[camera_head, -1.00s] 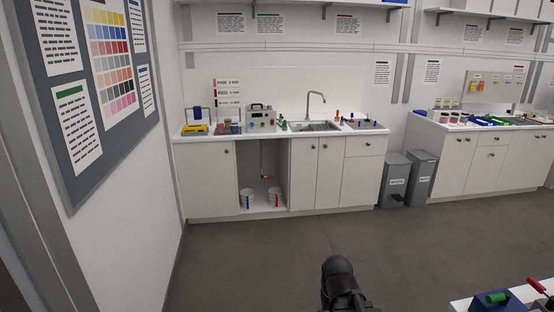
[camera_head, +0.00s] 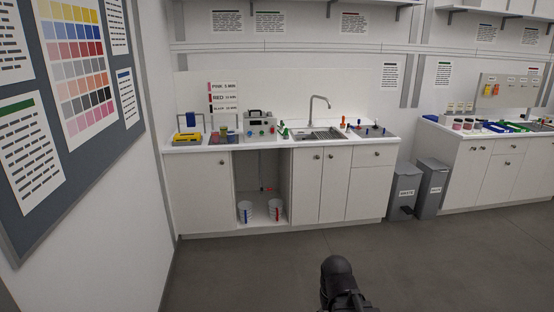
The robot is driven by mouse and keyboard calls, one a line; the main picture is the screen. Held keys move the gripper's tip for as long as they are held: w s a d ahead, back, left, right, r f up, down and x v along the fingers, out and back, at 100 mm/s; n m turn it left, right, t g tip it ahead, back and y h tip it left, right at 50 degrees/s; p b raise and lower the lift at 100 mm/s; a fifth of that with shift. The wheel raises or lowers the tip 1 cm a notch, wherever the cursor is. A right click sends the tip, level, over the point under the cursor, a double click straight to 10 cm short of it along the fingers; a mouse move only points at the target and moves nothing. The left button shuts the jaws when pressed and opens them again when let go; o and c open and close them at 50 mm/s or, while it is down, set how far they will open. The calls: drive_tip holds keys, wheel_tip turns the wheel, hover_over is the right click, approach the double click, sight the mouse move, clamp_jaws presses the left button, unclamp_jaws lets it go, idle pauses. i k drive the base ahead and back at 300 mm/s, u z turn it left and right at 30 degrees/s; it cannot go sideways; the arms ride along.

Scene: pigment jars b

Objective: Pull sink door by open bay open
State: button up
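The sink counter (camera_head: 345,144) stands against the back wall with a sink (camera_head: 318,133) and tap in its top. Its open bay (camera_head: 262,172) has no door and holds two white buckets. The white door right of the bay (camera_head: 306,187), under the sink, is shut, with a dark round knob (camera_head: 317,157) near its upper right corner. Another shut door (camera_head: 334,187) stands to its right with its own knob. Part of my dark arm shows at the bottom centre, well short of the counter. My gripper's fingers are not in view.
Clear grey floor (camera_head: 240,270) lies between me and the counter. Two grey bins (camera_head: 403,190) stand right of the counter. A wall with a colour chart board (camera_head: 75,80) runs close along the left. Another shut door (camera_head: 202,190) is left of the bay.

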sight(307, 160)
drive_tip(key=z, duration=0.05)
drive_tip(key=i, duration=3.55)
drive_tip(key=z, duration=0.35)
